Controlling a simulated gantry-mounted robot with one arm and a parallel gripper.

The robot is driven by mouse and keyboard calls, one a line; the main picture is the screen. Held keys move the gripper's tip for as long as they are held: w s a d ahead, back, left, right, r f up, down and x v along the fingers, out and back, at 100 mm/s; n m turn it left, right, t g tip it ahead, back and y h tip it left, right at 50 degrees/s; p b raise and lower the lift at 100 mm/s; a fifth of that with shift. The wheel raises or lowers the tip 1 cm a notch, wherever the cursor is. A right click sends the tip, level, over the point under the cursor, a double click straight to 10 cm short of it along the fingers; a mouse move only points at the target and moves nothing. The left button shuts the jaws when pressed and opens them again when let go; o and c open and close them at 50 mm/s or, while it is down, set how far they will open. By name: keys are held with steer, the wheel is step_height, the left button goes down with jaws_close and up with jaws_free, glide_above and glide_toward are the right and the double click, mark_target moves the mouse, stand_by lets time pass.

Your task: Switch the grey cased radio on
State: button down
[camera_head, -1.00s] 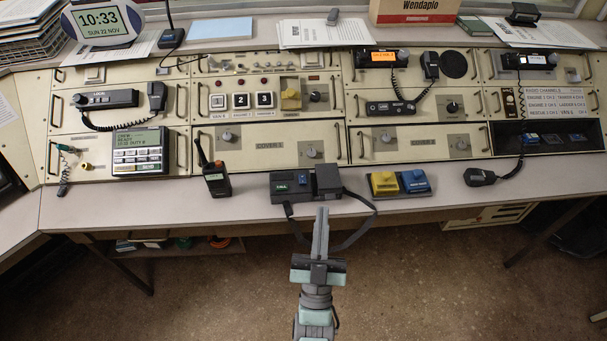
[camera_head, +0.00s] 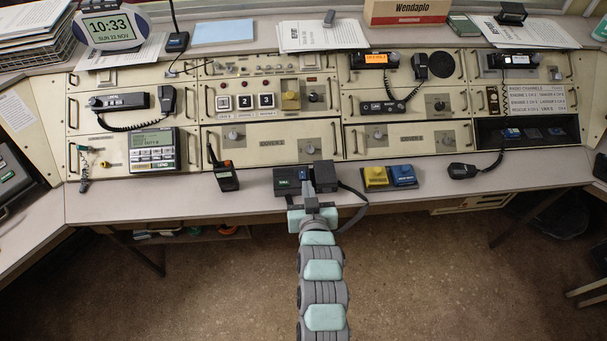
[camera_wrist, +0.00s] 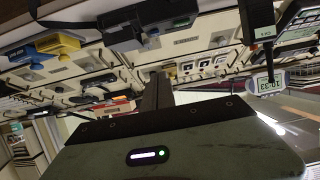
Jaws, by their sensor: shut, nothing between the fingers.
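A dark grey boxy radio in a case (camera_head: 290,184), with a small lit green display, a blue part and a black strap, sits at the front edge of the desk. It also shows upside down at the top of the wrist view (camera_wrist: 145,25). My gripper (camera_head: 307,188) is shut and empty, its fingers pointing forward at the middle of this radio and hiding part of its front. The closed fingers show in the wrist view (camera_wrist: 158,80), near the radio's front. I cannot tell whether they touch it.
A handheld radio (camera_head: 226,178) stands left of the cased radio. A yellow and blue button box (camera_head: 389,178) is to its right. A corded microphone (camera_head: 462,171) lies farther right. Panels with knobs and several radios rise behind. The desk front (camera_head: 140,205) is clear at left.

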steer(key=shift+s+f, duration=0.1)
stand_by(0.3)
steer(key=b, duration=0.1)
glide_above(304, 179)
steer(key=s, duration=0.2)
steer(key=f, duration=0.3)
steer(key=shift+w+a+f, duration=0.1)
steer(key=shift+w+f, duration=0.15)
step_height(304, 179, down, 3)
steer(key=shift+s+f+b, duration=0.15)
steer(key=shift+f+b, duration=0.05)
steer(key=shift+b, duration=0.3)
steer(key=shift+f, duration=0.3)
